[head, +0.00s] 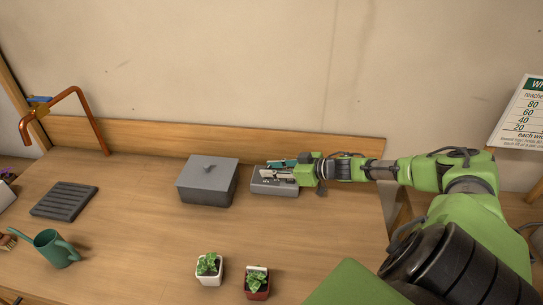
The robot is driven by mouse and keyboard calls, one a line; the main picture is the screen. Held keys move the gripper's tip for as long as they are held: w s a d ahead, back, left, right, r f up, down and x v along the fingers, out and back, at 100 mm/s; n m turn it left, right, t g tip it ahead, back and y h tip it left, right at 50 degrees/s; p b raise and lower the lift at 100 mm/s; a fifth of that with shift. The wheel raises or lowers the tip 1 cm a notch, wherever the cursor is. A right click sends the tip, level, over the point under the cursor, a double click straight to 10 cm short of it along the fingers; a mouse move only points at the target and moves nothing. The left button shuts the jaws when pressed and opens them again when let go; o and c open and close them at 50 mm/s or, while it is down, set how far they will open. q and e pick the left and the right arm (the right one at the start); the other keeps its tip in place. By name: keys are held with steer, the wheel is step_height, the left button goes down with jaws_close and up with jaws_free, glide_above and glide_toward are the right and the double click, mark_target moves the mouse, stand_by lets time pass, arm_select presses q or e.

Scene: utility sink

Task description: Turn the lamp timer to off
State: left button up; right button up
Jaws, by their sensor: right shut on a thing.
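A low grey box, which looks like the lamp timer (276,190), sits on the wooden counter near the back, just right of a larger lidded grey box. My right gripper (272,168) reaches in from the right, low over the top of the timer. Its fingers are shut on a part at the timer's top, which they hide. The dial and its setting cannot be read from here. My left gripper is not in view.
The lidded grey box (208,181) stands close to the left of the timer. Two potted plants, one in a white pot (209,277) and one in a red pot (257,291), stand in front. A green watering can (57,250), a dark slatted tray (65,201) and a copper faucet (82,92) are at left.

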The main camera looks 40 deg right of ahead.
steer(key=n+y+b, duration=0.1)
steer(key=y+b, duration=0.1)
steer(key=shift+w+d+f+n+g+b, duration=0.2)
steer(key=shift+n+g+b, duration=0.1)
steer(key=shift+n+b, duration=0.1)
arm_select(q)
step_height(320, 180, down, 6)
steer(key=b, duration=0.2)
arm_select(e)
steer(key=shift+r+n+g+y, duration=0.2)
steer(key=shift+n+g+y, duration=0.5)
steer(key=shift+n+y, duration=0.4)
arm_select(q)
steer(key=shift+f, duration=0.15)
arm_select(e)
steer(key=o, duration=1.1)
steer(key=shift+a, duration=0.1)
steer(key=shift+w, duration=0.15)
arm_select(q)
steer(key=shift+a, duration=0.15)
arm_select(e)
steer(key=shift+s+d+r, duration=0.1)
steer(key=shift+s+d, duration=0.2)
steer(key=shift+s, duration=0.1)
steer(key=v, duration=1.1)
steer(key=shift+r, duration=0.1)
